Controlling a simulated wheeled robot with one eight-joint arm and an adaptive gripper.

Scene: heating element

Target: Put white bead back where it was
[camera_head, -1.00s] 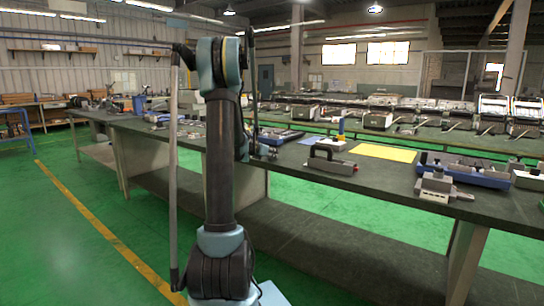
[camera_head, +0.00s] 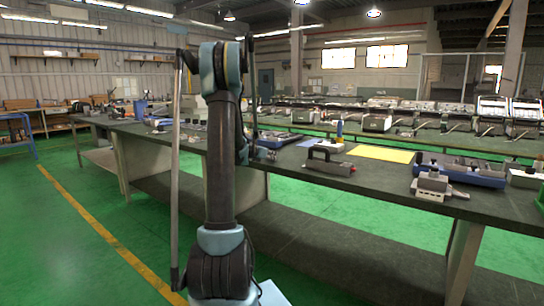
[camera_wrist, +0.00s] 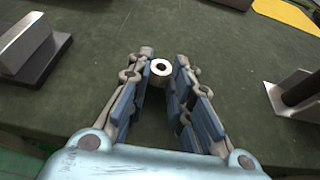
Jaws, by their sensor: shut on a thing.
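The white bead (camera_wrist: 161,75), a small ring with a dark hole, sits between the fingertips of my gripper (camera_wrist: 165,62) in the wrist view. The fingers are shut on it, touching its sides. It is held over the dark green bench top, its height hard to judge. In the head view my arm stands in front of the bench and hides most of the gripper; the bead cannot be made out there.
The dark bench (camera_head: 300,170) runs across the head view. A clamp-like tool (camera_head: 328,160), a yellow sheet (camera_head: 382,153) and a blue tray (camera_head: 460,172) lie on it. In the wrist view, a metal block (camera_wrist: 30,50) is at left and an angled metal part (camera_wrist: 298,95) at right.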

